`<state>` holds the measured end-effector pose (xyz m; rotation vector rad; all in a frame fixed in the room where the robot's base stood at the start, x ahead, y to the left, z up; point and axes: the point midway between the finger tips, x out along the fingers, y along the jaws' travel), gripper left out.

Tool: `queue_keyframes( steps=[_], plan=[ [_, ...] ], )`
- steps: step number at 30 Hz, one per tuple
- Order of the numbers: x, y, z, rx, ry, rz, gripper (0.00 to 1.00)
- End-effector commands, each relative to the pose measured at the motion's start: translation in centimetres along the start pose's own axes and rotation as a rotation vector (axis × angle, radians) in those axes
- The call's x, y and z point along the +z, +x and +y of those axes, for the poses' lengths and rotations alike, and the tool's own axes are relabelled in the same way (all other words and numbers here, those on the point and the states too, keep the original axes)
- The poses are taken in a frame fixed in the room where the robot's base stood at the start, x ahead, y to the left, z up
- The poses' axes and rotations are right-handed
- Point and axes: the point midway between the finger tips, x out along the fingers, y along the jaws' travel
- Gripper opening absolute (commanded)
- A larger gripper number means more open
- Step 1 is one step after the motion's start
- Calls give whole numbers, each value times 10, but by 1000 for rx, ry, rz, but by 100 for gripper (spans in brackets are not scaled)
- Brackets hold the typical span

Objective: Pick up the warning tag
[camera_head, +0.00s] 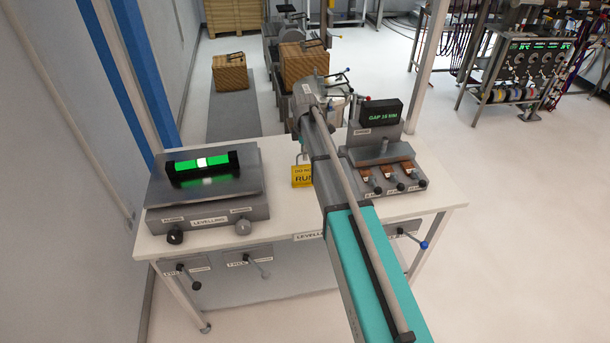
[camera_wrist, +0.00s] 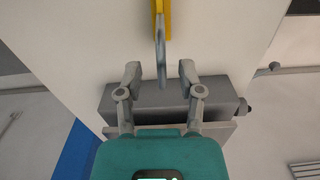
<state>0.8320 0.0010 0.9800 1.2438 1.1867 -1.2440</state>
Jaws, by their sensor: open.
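The yellow warning tag (camera_head: 301,176) is on the white bench, left of my arm, and my arm partly covers its lettering. In the wrist view the tag (camera_wrist: 161,7) is seen nearly edge-on at the top and is cut off by the frame. Its grey metal loop (camera_wrist: 160,42) reaches down toward my gripper (camera_wrist: 160,74). My gripper is open, with one finger on each side of the loop's lower end. I see gaps between the loop and both fingers. In the head view I cannot make out my fingertips.
The levelling unit (camera_head: 205,213) stands left on the bench (camera_head: 270,237), with a green-lit level (camera_head: 203,161) on top. A gauge unit with a display (camera_head: 381,113) and levers stands right of my arm. In the wrist view a grey block (camera_wrist: 172,98) lies behind my fingers.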

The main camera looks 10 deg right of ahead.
Motion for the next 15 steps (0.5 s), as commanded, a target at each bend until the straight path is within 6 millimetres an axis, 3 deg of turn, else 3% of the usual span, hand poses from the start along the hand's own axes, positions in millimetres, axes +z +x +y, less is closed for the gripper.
queue_keyframes(
  steps=[15],
  plan=[
    [3,37,-2,0,1,0,49]
  ],
)
